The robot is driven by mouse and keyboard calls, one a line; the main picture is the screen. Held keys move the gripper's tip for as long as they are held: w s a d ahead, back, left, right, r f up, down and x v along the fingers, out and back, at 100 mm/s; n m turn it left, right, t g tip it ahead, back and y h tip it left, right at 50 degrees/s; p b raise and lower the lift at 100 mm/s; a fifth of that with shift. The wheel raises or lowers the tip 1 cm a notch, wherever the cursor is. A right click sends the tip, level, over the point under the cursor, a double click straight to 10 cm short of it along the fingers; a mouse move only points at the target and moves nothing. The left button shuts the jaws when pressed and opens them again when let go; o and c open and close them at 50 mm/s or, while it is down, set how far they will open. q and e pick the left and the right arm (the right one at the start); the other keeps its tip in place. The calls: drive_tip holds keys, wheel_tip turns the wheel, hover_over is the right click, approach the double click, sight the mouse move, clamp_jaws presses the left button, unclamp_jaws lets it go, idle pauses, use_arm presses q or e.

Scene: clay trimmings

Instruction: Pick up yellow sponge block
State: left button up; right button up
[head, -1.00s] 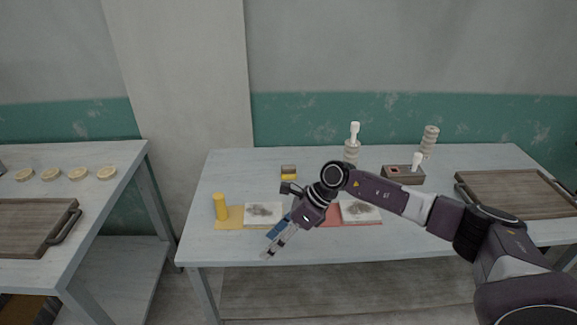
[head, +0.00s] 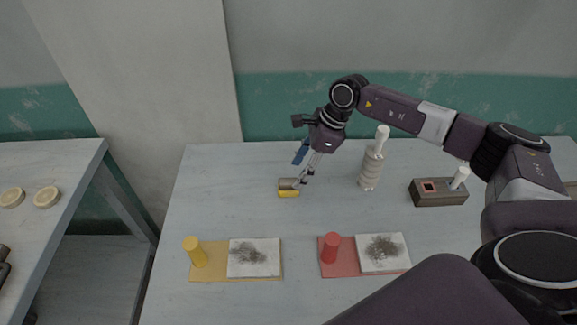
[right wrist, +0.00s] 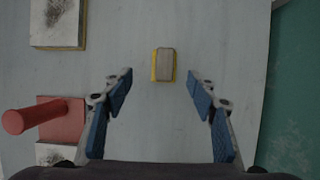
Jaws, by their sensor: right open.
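The yellow sponge block (head: 288,193) lies on the grey table toward the back, with a grey-brown top and yellow below. In the right wrist view the sponge block (right wrist: 163,65) lies ahead of the fingertips, roughly midway between them. My right gripper (head: 302,180) is above the table just right of the block in the head view. In the right wrist view its blue-padded fingers (right wrist: 160,88) are spread wide with nothing between them. I cannot tell from the head view whether a finger touches the block. My left gripper is not in view.
A ribbed bottle (head: 371,168) and a dark box (head: 437,192) stand to the right. Yellow (head: 208,262) and red (head: 329,262) mats with cylinders and smudged white tiles lie at the front. The table left of the block is clear.

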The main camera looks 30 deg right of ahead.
sight(290, 180)
drive_tip(key=shift+w+d, duration=0.1)
drive_tip(key=shift+w, duration=0.2)
drive_tip(key=shift+w+f, duration=0.1)
drive_tip(key=shift+f, duration=0.15)
drive_tip(key=shift+a+f+p, duration=0.45)
drive_tip(key=shift+a+f, duration=0.05)
drive_tip(key=shift+f, duration=0.15)
drive_tip(key=shift+a+f, duration=0.2)
drive_tip(key=shift+f, duration=0.15)
drive_tip(key=p+x, duration=0.1)
drive_tip(key=x, duration=0.1)
drive_tip(key=p+x, duration=0.1)
drive_tip(key=shift+w+f, duration=0.25)
drive_tip(key=shift+f, duration=0.15)
drive_tip(key=shift+w+a+f, duration=0.1)
drive_tip(key=shift+f, duration=0.35)
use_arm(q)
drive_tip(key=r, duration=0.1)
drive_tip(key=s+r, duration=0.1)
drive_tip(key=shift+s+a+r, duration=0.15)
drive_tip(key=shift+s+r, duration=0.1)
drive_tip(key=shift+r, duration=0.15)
use_arm(e)
drive_tip(key=c, duration=1.3)
